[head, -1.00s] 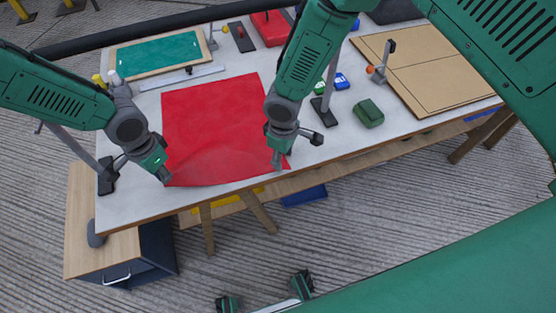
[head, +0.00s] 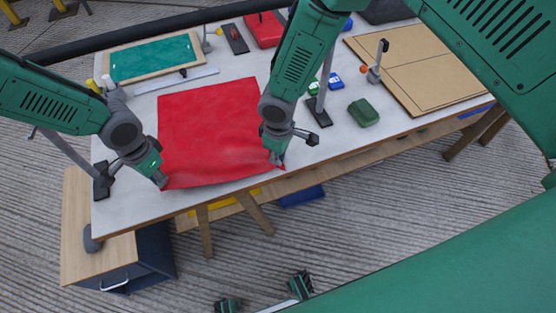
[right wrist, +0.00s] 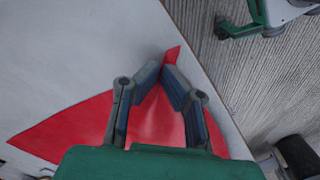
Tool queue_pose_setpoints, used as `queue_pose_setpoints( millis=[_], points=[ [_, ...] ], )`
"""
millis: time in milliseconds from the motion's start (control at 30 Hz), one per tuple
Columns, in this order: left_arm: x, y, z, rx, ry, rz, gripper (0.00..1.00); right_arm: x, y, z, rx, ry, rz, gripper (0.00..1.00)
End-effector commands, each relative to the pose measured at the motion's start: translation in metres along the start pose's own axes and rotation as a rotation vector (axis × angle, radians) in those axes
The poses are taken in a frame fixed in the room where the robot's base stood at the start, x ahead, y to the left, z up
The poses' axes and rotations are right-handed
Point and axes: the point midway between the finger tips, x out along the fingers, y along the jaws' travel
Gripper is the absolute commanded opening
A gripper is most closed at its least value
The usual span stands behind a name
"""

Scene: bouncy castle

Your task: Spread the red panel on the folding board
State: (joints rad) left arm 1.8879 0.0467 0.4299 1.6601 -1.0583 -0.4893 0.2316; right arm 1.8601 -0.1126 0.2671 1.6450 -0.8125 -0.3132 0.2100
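The red panel (head: 212,130) lies on the white table, its near edge curving close to the table's front edge. My left gripper (head: 162,181) is at the panel's near left corner; its fingers are too small to judge. My right gripper (head: 276,160) is at the near right corner. In the right wrist view my right fingertips (right wrist: 161,72) close together on the red panel (right wrist: 155,115), with a small ridge of it between them and its corner tip showing beyond. The tan folding board (head: 425,65), with lines across it, lies at the table's right, apart from the panel.
A framed green panel (head: 155,58) lies at the back left. A dark green box (head: 363,113), small blue items and a clamp stand (head: 320,108) stand between red panel and board. Another stand (head: 376,65) is at the board's left edge. A drawer cabinet (head: 110,245) stands below left.

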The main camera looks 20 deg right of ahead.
Motion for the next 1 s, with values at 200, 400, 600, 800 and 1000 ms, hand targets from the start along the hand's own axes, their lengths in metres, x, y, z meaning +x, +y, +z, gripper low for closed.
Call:
queue_pose_setpoints(
  millis=[200, 400, 600, 800, 1000],
  points=[
    [-0.001, 0.0, 0.0, 0.0, 0.0, -0.001, 0.0, -0.033, 0.001, -0.001, 0.001, 0.004, 0.001, 0.0],
    [0.0, 0.0, 0.0, 0.0, 0.0, -0.001, 0.0, -0.044, 0.0, 0.0, 0.001, 0.001, 0.0, 0.0],
    [0.0, 0.0, 0.0, 0.0, 0.0, 0.0, 0.0, -0.044, 0.0, 0.0, 0.001, 0.001, 0.0, 0.0],
    [-0.001, 0.0, 0.0, 0.0, 0.0, -0.001, 0.0, -0.045, 0.0, 0.0, 0.0, 0.002, 0.001, 0.0],
    [-0.018, -0.001, -0.001, 0.006, 0.004, -0.009, 0.0, -0.061, 0.001, -0.002, -0.009, 0.008, 0.008, 0.0]
  ],
)
